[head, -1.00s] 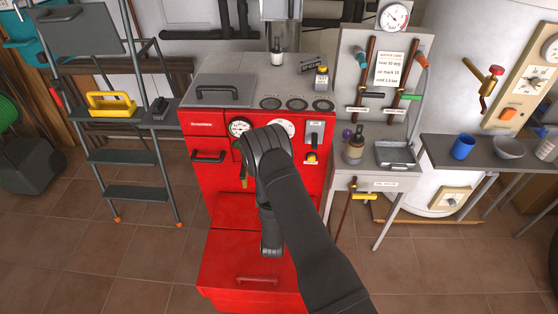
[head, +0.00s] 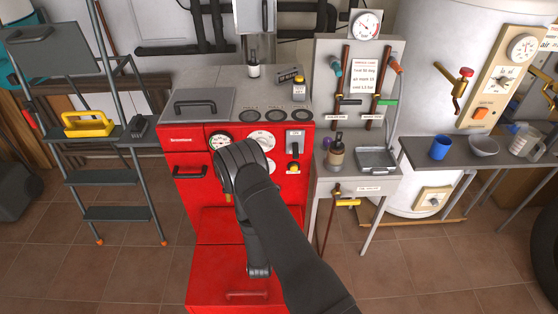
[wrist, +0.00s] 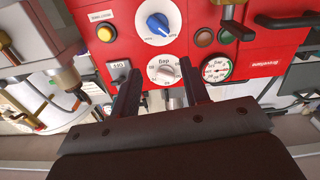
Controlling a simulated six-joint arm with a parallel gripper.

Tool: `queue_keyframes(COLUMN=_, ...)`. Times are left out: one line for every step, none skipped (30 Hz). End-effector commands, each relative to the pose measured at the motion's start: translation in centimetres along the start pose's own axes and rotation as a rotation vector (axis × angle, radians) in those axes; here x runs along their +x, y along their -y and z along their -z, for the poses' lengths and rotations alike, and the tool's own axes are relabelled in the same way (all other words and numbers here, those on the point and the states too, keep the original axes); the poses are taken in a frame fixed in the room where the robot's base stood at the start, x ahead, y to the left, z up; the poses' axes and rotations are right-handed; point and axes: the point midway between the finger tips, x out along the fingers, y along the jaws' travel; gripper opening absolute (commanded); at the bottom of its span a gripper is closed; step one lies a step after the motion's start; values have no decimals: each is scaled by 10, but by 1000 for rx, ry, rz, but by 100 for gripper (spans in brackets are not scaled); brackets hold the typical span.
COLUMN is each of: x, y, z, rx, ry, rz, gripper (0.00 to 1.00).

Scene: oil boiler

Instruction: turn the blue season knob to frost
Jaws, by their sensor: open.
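The blue season knob (wrist: 158,24) sits on a round white dial on the red boiler front (wrist: 265,60), near the top of the wrist view. Its markings are too small to read. In the head view my arm hides the knob. My gripper (wrist: 160,68) is open and empty, its two fingers pointing at the panel. In the wrist view the knob lies above the fingertips and apart from them. In the head view the wrist is in front of the red boiler (head: 202,193).
A pressure gauge (wrist: 217,69), a yellow button (wrist: 105,33) and a dark lever (wrist: 233,25) surround the knob. A stepladder (head: 119,190) stands left of the boiler. A small bench (head: 385,184) with a bottle (head: 336,155) and tray stands right.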

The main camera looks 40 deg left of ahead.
Motion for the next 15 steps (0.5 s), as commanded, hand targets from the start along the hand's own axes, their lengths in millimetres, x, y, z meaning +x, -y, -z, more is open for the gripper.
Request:
queue_keyframes(x=1, y=0, z=0, rx=-66, ry=0, rz=0, gripper=42)
queue_keyframes(x=2, y=0, z=0, rx=-115, ry=0, rz=0, gripper=42)
queue_keyframes(x=3, y=0, z=1, rx=-185, ry=0, rz=0, gripper=42)
queue_keyframes(x=3, y=0, z=1, rx=-237, ry=0, rz=0, gripper=42)
queue_keyframes(x=4, y=0, z=1, rx=-288, ry=0, rz=0, gripper=42)
queue_keyframes(x=5, y=0, z=1, rx=-354, ry=0, rz=0, gripper=42)
queue_keyframes(x=5, y=0, z=1, rx=-402, ry=0, rz=0, gripper=42)
queue_keyframes(x=6, y=0, z=1, rx=-446, ry=0, rz=0, gripper=42)
queue_keyframes(x=7, y=0, z=1, rx=-500, ry=0, rz=0, gripper=42)
queue_keyframes(x=7, y=0, z=2, rx=-536, ry=0, rz=0, gripper=42)
queue_keyframes(x=7, y=0, z=2, rx=-567, ry=0, rz=0, gripper=42)
queue_keyframes(x=8, y=0, z=2, rx=-604, ry=-1, rz=0, gripper=42)
queue_keyframes(x=8, y=0, z=2, rx=-624, ry=0, rz=0, gripper=42)
queue_keyframes(x=8, y=1, z=2, rx=-641, ry=-1, rz=0, gripper=42)
queue_keyframes(x=9, y=1, z=2, rx=-658, ry=-1, rz=0, gripper=42)
